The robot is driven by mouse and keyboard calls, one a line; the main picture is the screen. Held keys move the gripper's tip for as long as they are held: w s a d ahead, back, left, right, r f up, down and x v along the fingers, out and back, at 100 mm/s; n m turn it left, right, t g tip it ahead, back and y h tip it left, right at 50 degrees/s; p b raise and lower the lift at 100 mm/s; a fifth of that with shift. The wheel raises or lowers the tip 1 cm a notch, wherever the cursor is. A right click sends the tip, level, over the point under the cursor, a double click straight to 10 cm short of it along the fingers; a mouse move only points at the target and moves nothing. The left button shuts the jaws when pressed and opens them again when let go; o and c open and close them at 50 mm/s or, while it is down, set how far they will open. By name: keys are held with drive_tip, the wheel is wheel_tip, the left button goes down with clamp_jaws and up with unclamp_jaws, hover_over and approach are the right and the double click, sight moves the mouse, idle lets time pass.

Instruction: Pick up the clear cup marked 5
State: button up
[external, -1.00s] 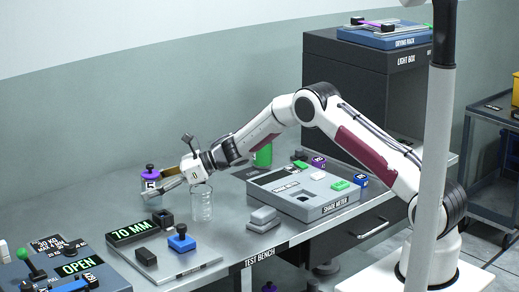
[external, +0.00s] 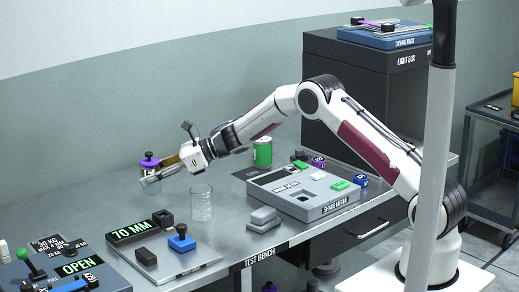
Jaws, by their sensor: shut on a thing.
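The clear cup with a purple top (external: 149,161) stands at the left back of the steel bench. My gripper (external: 147,181) reaches in low from the right, with its fingers at the cup's body. It is shut on the cup. The fingers cover the cup's label, so the 5 does not show now. Whether the cup's base touches the bench is too small to tell.
An empty clear beaker (external: 201,204) stands right of my gripper. A green can (external: 262,152) and the shade meter (external: 305,194) are farther right.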

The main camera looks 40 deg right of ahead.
sight(149, 154)
drive_tip(key=shift+r, duration=3.15)
